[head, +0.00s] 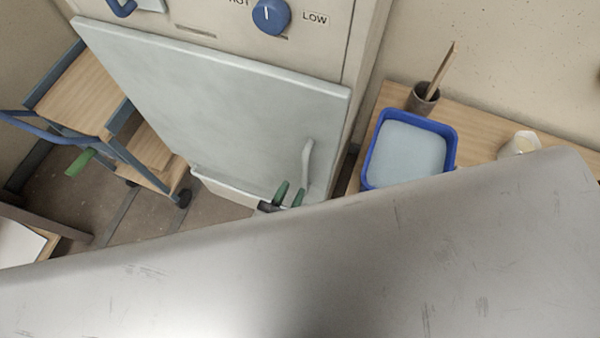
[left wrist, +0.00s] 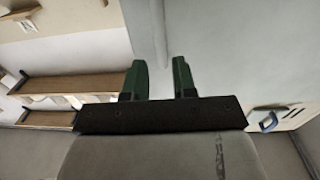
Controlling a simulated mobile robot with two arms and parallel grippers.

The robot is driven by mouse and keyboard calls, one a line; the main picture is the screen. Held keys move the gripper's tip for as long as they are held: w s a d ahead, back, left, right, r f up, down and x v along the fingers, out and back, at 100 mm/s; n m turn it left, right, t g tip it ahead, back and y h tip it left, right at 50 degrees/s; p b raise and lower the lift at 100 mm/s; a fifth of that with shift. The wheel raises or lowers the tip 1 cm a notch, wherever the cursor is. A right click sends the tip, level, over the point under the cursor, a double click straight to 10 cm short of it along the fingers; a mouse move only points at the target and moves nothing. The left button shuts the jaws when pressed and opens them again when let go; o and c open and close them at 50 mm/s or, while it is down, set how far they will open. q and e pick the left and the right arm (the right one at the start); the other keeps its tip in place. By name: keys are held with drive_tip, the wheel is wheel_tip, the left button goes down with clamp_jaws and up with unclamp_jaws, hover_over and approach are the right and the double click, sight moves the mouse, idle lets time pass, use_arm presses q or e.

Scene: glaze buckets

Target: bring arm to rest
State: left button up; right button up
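My left gripper (head: 290,194) shows its green fingertips just beyond the edge of a large grey surface in the head view. It is near the lower right of a pale grey door and its white handle (head: 308,160). In the left wrist view the gripper (left wrist: 160,78) has its two green fingers apart, with nothing seen between them. The grey surface across the lower head view is likely part of my own arm and hides much of the scene. My right gripper is not in view.
A pale grey door (head: 210,100) stands below a panel with a blue knob (head: 271,15). A wooden-shelved cart (head: 80,95) is at left. At right, a wooden counter (head: 480,125) holds a blue bucket (head: 455,135) and a dark cup (head: 422,98) with a stick.

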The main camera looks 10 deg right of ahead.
use_arm(q)
drive_tip(key=shift+v, duration=1)
drive_tip(key=s+a+f+n+g+y+b, duration=0.15)
drive_tip(key=a+f, duration=0.25)
drive_tip(key=f, duration=0.5)
drive_tip(key=s+a+f+g+y, duration=0.1)
drive_tip(key=a+f+g+y, duration=0.25)
drive_tip(key=f, duration=0.55)
drive_tip(key=s+a+f+g+y, duration=0.1)
drive_tip(key=a+f, duration=0.4)
drive_tip(key=f, duration=0.4)
drive_tip(key=s+a+f+n+g+y, duration=0.1)
drive_tip(key=s+a+f+g+y, duration=0.1)
drive_tip(key=s+a+f, duration=0.5)
drive_tip(key=s+a+f+n+g+y+b, duration=0.1)
drive_tip(key=s+a+f+g, duration=0.4)
drive_tip(key=s, duration=0.6)
wheel_tip(320, 180, down, 3)
drive_tip(key=shift+a+r+n+y, duration=0.15)
drive_tip(key=shift+a+n+y, duration=0.6)
drive_tip(key=shift+a+y, duration=0.2)
